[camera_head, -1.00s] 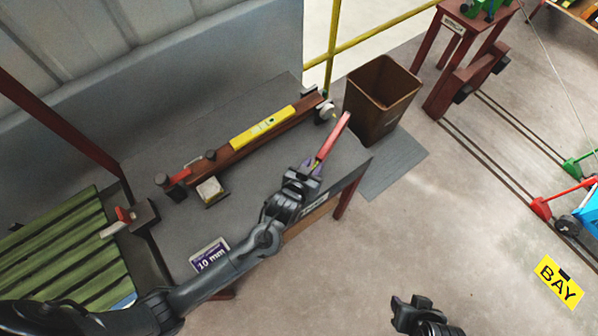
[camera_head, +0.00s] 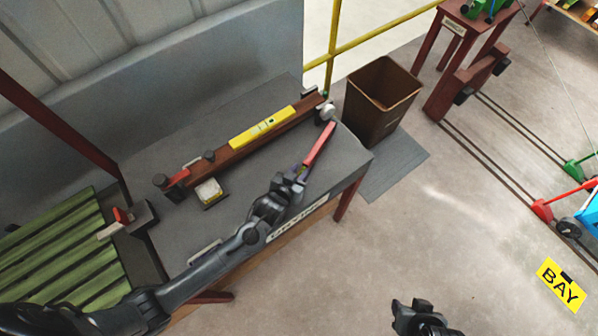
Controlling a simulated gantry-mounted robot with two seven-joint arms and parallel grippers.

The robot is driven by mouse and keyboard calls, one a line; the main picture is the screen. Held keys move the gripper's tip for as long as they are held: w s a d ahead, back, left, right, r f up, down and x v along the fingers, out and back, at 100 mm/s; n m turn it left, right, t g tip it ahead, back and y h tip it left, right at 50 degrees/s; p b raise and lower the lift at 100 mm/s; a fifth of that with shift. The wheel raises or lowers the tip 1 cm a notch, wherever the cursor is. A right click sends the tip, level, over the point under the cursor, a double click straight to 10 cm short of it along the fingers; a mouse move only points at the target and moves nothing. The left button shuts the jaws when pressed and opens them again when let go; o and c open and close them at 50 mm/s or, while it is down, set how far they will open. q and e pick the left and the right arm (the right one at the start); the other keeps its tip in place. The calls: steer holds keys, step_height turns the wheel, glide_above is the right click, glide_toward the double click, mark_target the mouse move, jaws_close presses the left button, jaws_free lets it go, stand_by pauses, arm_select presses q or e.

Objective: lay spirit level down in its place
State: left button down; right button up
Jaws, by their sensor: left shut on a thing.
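A yellow spirit level (camera_head: 262,128) with a pale vial window lies along a long brown beam (camera_head: 227,156) on the grey bench. My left gripper (camera_head: 297,175) is shut on a slim red bar-like thing (camera_head: 319,144) with a small purple part near the jaws. The red bar points up and to the right, over the bench's right part, in front of the beam. Whether it touches the bench is not clear. My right gripper (camera_head: 413,309) is at the bottom edge, over the floor, with its fingers apart and nothing between them. The rest of it is cut off.
A brown bin (camera_head: 384,95) stands beyond the bench's right end. Green slats (camera_head: 60,250) lie at left. A yellow rail (camera_head: 385,32) runs behind.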

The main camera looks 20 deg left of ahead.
arm_select(q)
steer(key=c, duration=1.3)
jaws_free()
steer(key=shift+f, duration=0.1)
steer(key=o, duration=0.5)
steer(key=shift+c, duration=0.2)
steer(key=shift+s+r, duration=0.2)
steer(key=shift+r, duration=0.05)
steer(key=p+v, duration=0.2)
steer(key=v, duration=0.9)
steer(key=shift+s, duration=0.15)
steer(key=shift+s+a+r+g, duration=0.1)
steer(key=shift+s+r+g, duration=0.05)
steer(key=shift+s+g, duration=0.35)
steer(key=shift+o, duration=1)
steer(key=s+a+r+g, duration=0.1)
steer(key=s+a+g, duration=0.1)
steer(key=s+g, duration=0.2)
steer(key=s+a+r+m+g, duration=0.1)
steer(key=s+g, duration=0.3)
steer(key=s, duration=0.6)
steer(key=shift+a+r+m+y, duration=0.3)
steer(key=shift+a+r, duration=0.4)
steer(key=shift+a, duration=0.2)
